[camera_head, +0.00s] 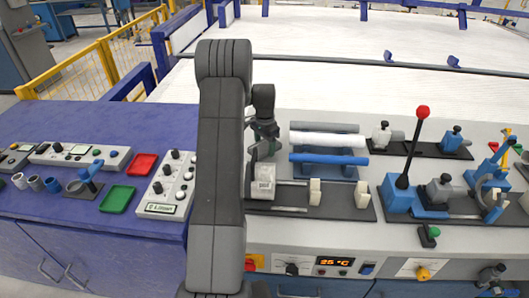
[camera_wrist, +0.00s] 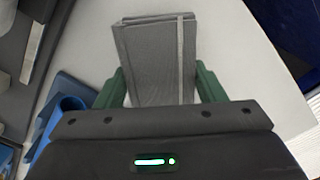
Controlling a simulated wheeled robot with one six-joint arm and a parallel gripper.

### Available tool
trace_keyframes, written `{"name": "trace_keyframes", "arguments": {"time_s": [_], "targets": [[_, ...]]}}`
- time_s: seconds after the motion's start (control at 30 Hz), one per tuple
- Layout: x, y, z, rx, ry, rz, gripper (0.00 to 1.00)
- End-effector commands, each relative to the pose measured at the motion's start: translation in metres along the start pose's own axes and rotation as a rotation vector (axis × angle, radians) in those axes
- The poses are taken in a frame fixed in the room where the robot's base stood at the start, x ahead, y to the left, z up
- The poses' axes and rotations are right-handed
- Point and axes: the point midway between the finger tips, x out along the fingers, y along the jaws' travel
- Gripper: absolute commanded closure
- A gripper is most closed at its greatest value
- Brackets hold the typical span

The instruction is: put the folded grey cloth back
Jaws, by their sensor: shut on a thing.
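The folded grey cloth (camera_wrist: 152,55) fills the upper middle of the wrist view, with a pale stripe along its right side. My gripper (camera_wrist: 158,88) is shut on it, one green finger on each side. In the head view my gripper (camera_head: 264,134) hangs over the light worktop, just behind a whitish block on the dark fixture. The cloth is small and hard to make out there, partly hidden by my gripper. I cannot tell whether the cloth touches the worktop.
Grey, white and blue pipes (camera_head: 328,159) lie on a blue rack right of my gripper. A dark fixture with a whitish block (camera_head: 263,181) is in front. A red-knobbed lever (camera_head: 411,150) stands further right. Red (camera_head: 142,164) and green (camera_head: 117,199) trays lie on the blue bench.

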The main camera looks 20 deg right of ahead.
Motion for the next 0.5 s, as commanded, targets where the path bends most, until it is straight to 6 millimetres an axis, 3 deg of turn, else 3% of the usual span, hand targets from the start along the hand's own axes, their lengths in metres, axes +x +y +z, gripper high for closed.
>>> {"name": "trace_keyframes", "arguments": {"time_s": [0.27,0.5], "targets": [[0.034,0.0,0.0,0.0,-0.002,0.002,0.58],[0.036,0.0,0.0,0.0,0.0,0.0,0.58]]}}
